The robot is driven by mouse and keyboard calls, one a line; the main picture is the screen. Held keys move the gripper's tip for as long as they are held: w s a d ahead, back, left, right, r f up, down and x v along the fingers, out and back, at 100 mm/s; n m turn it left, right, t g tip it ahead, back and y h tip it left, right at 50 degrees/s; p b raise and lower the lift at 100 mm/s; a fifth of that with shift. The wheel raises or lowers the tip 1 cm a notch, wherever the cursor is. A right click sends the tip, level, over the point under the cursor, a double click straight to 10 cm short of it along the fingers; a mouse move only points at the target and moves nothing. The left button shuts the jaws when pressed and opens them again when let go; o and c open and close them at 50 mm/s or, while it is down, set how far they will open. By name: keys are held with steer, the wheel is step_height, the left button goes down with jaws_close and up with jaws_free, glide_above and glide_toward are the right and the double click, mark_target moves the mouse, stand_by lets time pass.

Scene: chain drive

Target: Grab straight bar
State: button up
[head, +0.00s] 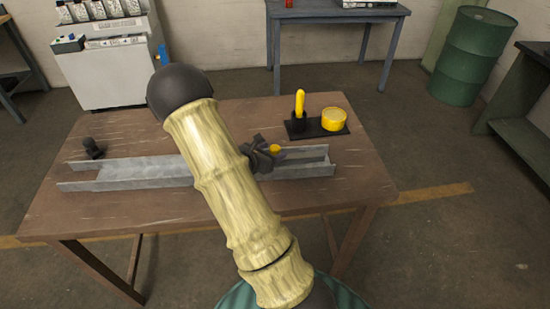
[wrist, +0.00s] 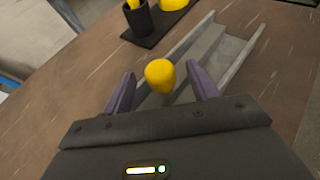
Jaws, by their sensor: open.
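A long grey metal channel (head: 130,175) with raised side walls lies across the wooden table. It also shows in the wrist view (wrist: 240,62). My gripper (head: 265,155) is over the channel's right part, and its two purple fingers (wrist: 162,92) are open. A yellow rounded knob (wrist: 160,74) is between the fingers, with gaps on both sides. The same knob shows in the head view (head: 275,149). What is below the knob is hidden. I cannot tell which part is the straight bar. A yellow upright piece (head: 300,102) stands in a black cup.
The black cup and a yellow round container (head: 333,119) share a dark tray (head: 304,135) at the back right of the table (head: 230,108). A small black fitting (head: 93,148) is at the channel's left end. The table's front left is clear.

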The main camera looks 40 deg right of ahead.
steer(key=shift+x, duration=1.2)
steer(key=shift+a, duration=0.1)
jaws_close()
steer(key=shift+r, duration=0.1)
